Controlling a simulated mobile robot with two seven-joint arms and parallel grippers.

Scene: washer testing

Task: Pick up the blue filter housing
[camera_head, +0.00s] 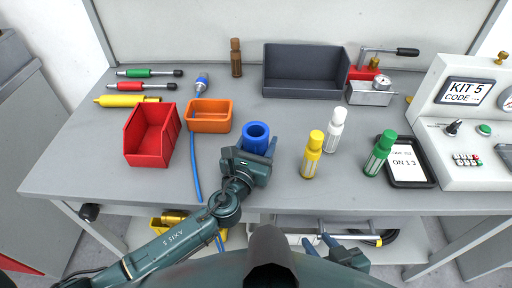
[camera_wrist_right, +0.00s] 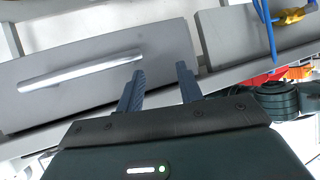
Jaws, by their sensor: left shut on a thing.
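The blue filter housing (camera_head: 256,132) is a short, hollow blue cylinder near the middle of the grey workbench in the head view. My left gripper (camera_head: 258,149) reaches it from the front and is shut on it. The gripper hides its lower front, so I cannot tell whether it touches the bench. My right gripper (camera_head: 319,243) is low in front of the bench edge. In the right wrist view its two fingers (camera_wrist_right: 160,75) stand apart with nothing between them.
An orange bin (camera_head: 209,128) and red bin (camera_head: 133,150) stand left. Yellow (camera_head: 312,160), white (camera_head: 334,132) and green (camera_head: 379,158) bottles stand right, near a black-framed tablet (camera_head: 405,174) and the test station (camera_head: 440,153). A dark tray (camera_head: 304,88) is behind. A blue hose (camera_head: 196,175) crosses the bench.

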